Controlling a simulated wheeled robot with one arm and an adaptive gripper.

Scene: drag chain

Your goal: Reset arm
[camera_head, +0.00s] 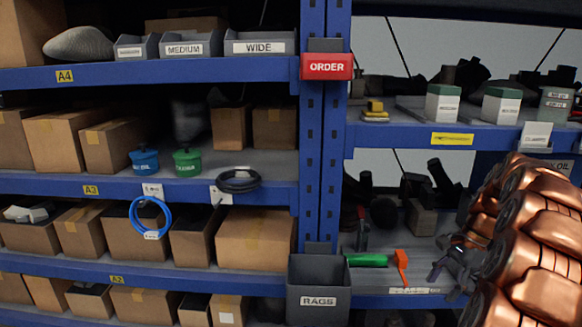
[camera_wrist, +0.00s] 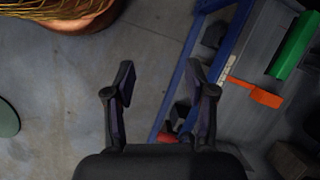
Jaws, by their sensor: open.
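My gripper (camera_wrist: 160,78) shows in the wrist view with its two dark fingers spread apart and nothing between them. Grey floor and a blue shelf edge (camera_wrist: 178,97) lie beyond the fingers. In the head view my gripper (camera_head: 452,268) looks like a dark shape at the lower right, in front of the right shelf, partly hidden by a large copper segmented shape (camera_head: 535,235). I cannot tell what that shape is. A tool with a green handle and orange head (camera_head: 400,262) lies on the shelf left of my gripper; it also shows in the wrist view (camera_wrist: 258,93).
Blue shelving holds cardboard boxes (camera_head: 255,238), a blue cable coil (camera_head: 134,222), a black coil (camera_head: 240,180) and blue and green pots. A grey RAGS bin (camera_head: 318,292) hangs at the middle post, below a red ORDER box (camera_head: 326,67). Bare floor (camera_wrist: 75,90) shows left of the fingers.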

